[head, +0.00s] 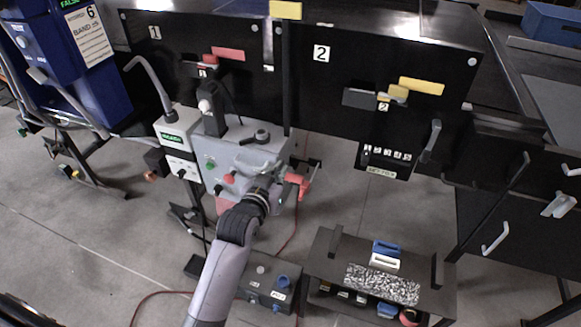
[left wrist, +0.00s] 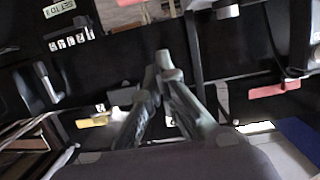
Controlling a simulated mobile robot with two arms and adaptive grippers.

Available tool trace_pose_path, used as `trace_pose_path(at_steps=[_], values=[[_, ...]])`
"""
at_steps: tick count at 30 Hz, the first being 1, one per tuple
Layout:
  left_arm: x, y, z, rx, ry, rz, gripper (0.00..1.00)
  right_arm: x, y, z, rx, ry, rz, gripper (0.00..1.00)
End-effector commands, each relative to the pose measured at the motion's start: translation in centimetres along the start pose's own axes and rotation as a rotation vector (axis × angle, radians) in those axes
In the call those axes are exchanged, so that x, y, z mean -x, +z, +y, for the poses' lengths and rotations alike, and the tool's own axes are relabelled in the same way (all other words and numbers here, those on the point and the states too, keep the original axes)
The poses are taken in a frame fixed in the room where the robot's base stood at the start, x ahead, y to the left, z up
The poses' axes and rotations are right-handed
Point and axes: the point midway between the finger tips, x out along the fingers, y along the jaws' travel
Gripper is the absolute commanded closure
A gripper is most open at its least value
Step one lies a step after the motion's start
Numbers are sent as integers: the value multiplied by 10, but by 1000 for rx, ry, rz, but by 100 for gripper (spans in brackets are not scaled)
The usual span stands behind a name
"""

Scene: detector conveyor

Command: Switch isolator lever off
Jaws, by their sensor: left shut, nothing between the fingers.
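A red lever (head: 298,184) sits at the right side of a grey control box (head: 222,150) in the head view. I take it to be the isolator lever; its exact position is hard to read. My left gripper (head: 272,165) is in front of the box, just left of the lever. I cannot tell whether they touch. In the left wrist view its fingers (left wrist: 165,68) meet at the tips with nothing between them, and the red lever cannot be made out there. My arm hides part of the box's lower front. My right gripper is not in view.
Black panel 1 (head: 152,62) and black panel 2 (head: 345,105) stand behind. A low black rack (head: 325,262) and a small dark box (head: 262,272) stand below. Red cable crosses the floor.

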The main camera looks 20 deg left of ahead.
Motion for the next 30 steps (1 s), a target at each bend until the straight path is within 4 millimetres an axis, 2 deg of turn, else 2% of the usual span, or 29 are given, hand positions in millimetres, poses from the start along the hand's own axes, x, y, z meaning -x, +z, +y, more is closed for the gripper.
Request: trace_pose_path(at_steps=[5, 23, 25, 30], values=[[-12, -1, 0, 0, 0, -1, 100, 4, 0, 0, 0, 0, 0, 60], [-103, -2, 0, 1, 1, -1, 100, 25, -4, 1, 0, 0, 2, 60], [-94, 14, 0, 0, 0, -8, 100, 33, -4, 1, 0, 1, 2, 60], [-88, 31, 0, -1, 0, -2, 100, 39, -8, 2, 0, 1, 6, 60]])
